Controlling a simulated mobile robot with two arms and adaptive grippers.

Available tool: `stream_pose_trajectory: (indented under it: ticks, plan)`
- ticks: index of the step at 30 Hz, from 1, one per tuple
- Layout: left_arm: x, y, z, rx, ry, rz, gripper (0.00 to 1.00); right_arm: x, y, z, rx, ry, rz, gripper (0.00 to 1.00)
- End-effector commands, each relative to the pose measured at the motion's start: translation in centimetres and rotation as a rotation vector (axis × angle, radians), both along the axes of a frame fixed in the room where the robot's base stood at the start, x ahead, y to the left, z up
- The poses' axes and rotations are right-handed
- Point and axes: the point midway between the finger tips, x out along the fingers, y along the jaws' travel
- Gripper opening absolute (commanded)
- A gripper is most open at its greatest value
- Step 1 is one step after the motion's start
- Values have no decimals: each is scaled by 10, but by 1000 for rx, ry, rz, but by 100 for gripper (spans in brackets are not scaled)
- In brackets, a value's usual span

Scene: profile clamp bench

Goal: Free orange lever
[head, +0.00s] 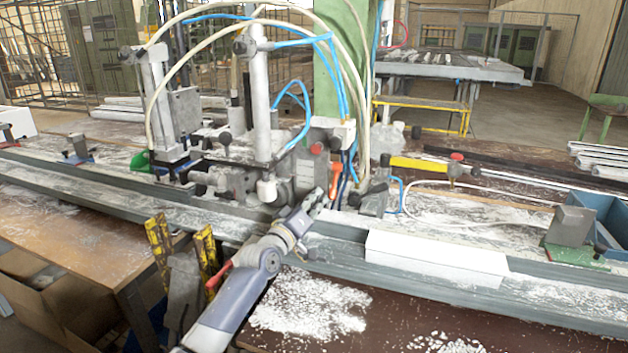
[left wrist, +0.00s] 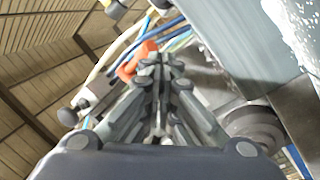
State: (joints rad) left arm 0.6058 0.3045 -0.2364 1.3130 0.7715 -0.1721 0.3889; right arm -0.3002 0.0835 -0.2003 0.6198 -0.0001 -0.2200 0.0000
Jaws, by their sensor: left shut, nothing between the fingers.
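The orange lever (head: 335,179) stands roughly upright at the right side of the clamp machine (head: 308,170), just above the long rail. My left gripper (head: 318,195) is shut and empty, with its fingertips close below and left of the lever in the head view. In the left wrist view the orange lever (left wrist: 136,62) shows just beyond and left of the closed fingertips (left wrist: 158,62). I cannot tell whether the fingers touch it. Part of the lever is hidden behind the fingers in that view. My right gripper is not in view.
Blue and white hoses (head: 352,120) hang close around the lever. A long grey rail (head: 540,285) runs across the bench, with a white block (head: 437,257) against it. A yellow bar (head: 420,164) lies to the right. White chips (head: 305,305) cover the front bench.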

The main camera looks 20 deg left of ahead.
Motion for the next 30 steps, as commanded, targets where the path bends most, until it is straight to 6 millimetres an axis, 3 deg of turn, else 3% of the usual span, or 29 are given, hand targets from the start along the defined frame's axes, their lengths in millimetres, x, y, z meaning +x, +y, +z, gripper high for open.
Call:
stream_pose_trajectory:
  ticks: [11, 24, 30]
  plan:
    - [-13, 3, -2, -1, 1, -1, 0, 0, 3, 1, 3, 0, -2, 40]
    - [-84, 18, -12, 1, 2, 1, 0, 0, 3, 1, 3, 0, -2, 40]
    - [-107, 23, -14, 1, 3, 0, 0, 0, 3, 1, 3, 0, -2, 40]
